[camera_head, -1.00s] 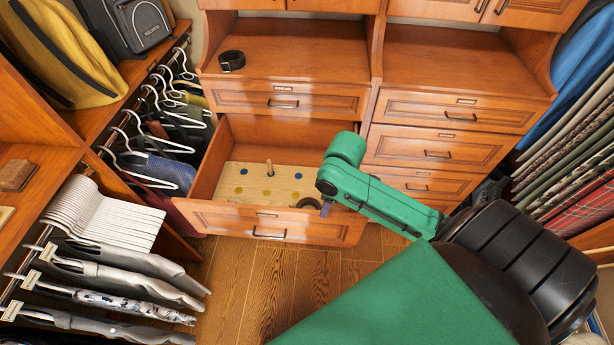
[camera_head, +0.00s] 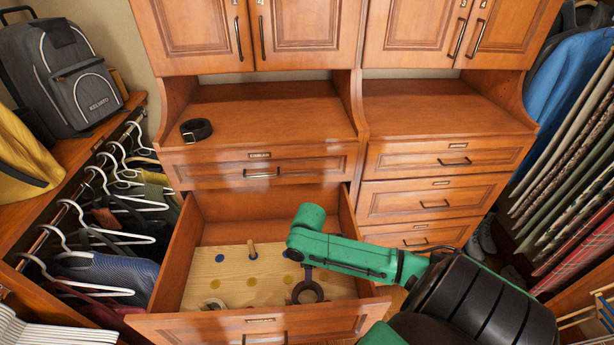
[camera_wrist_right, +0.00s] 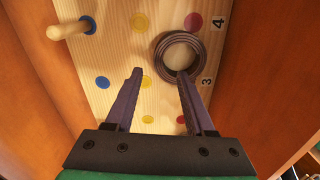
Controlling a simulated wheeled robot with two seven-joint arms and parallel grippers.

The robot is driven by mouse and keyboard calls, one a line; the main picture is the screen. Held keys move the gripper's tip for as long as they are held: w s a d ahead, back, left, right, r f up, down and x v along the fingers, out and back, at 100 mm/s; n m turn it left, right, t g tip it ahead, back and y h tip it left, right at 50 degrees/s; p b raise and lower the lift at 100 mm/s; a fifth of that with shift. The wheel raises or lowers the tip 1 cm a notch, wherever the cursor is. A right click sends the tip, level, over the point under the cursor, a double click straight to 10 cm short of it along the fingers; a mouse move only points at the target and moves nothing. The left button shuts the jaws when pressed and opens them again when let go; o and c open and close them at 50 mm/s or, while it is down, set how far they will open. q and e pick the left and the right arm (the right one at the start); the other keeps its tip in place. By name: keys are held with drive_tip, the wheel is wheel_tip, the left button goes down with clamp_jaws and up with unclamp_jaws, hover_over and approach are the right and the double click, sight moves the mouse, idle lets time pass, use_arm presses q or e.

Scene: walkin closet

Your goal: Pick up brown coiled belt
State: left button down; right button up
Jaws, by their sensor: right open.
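The brown coiled belt (camera_head: 307,302) lies in the open drawer on a light wooden board with coloured dots. In the right wrist view the coil (camera_wrist_right: 157,56) lies flat near the printed 3 and 4. My right gripper (camera_head: 307,272) reaches down into the drawer above the belt. In the wrist view my right gripper (camera_wrist_right: 160,74) is open and empty. Its right fingertip overlaps the lower edge of the coil, and its left fingertip is left of the coil, over bare board. Contact cannot be told. My left gripper is not in view.
A wooden peg (camera_head: 252,250) stands on the board, left of the belt. The drawer front (camera_head: 200,326) and side walls surround the board. A black coiled belt (camera_head: 196,130) lies on the shelf above. Hangers with clothes (camera_head: 105,275) are at the left.

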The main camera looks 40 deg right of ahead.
drive_tip(key=f, duration=0.7)
drive_tip(key=shift+w+f, duration=0.2)
clamp_jaws()
